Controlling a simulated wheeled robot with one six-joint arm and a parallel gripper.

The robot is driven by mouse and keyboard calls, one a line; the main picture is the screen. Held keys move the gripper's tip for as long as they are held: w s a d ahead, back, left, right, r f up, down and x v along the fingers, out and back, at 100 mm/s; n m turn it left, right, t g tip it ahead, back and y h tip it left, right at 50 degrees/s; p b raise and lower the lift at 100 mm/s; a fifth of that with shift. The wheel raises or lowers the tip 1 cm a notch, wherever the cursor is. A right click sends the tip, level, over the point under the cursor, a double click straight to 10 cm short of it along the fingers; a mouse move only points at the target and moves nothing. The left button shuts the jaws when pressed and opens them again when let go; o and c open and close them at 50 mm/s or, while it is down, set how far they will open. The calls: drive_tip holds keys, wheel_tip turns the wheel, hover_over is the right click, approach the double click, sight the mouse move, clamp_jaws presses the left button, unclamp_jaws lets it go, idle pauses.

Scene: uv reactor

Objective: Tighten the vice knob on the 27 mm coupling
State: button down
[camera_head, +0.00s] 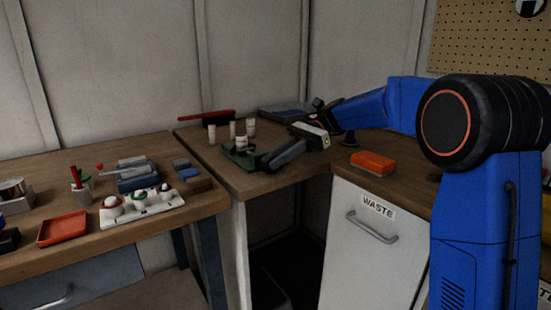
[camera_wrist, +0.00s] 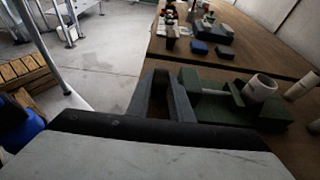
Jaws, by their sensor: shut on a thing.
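The green vice (camera_head: 235,158) stands on the far corner bench. In the wrist view its green body (camera_wrist: 195,78) lies just right of my fingers, with a screw rod and jaw plate. The coupling (camera_head: 241,143) is a pale cylinder upright in the vice; in the wrist view it shows as a pale, open-topped ring (camera_wrist: 260,88) at the jaw. My gripper (camera_head: 266,164) is at the vice's near right end, and its two dark fingers (camera_wrist: 164,80) show in the wrist view. It is shut on the vice knob, which the fingers mostly hide.
Several pale cylinders (camera_head: 232,130) stand behind the vice, near a red-handled brush (camera_head: 206,117). An orange box (camera_head: 372,163) lies on the bench above the WASTE cabinet (camera_head: 370,225). The left bench holds a red tray (camera_head: 62,229) and a white holder (camera_head: 142,208).

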sight(268, 156)
idle(0.4)
drive_tip(key=c, duration=1.9)
unclamp_jaws()
drive_tip(key=shift+o, duration=0.2)
drive_tip(key=shift+s+a+r+t+h, duration=0.1)
drive_tip(key=shift+r+t+h, duration=0.1)
drive_tip(key=shift+t+h, duration=0.25)
drive_tip(key=shift+a+r+t+h, duration=0.15)
drive_tip(key=shift+t+h, duration=0.1)
drive_tip(key=shift+h, duration=0.3)
drive_tip(key=t+h, duration=0.2)
drive_tip(key=h, duration=0.2)
drive_tip(key=shift+s+a+r+t, duration=0.25)
drive_tip(key=shift+s+a+t, duration=0.05)
drive_tip(key=shift+a+t, duration=0.1)
drive_tip(key=t+h, duration=0.1)
drive_tip(key=h, duration=0.1)
drive_tip(key=t+h, duration=0.1)
drive_tip(key=h, duration=0.1)
drive_tip(key=a+t+h, duration=0.1)
drive_tip(key=shift+s+t+h, duration=0.35)
drive_tip(key=shift+t+h, duration=0.05)
wheel_tip(268, 156, up, 17)
drive_tip(key=shift+r, duration=0.15)
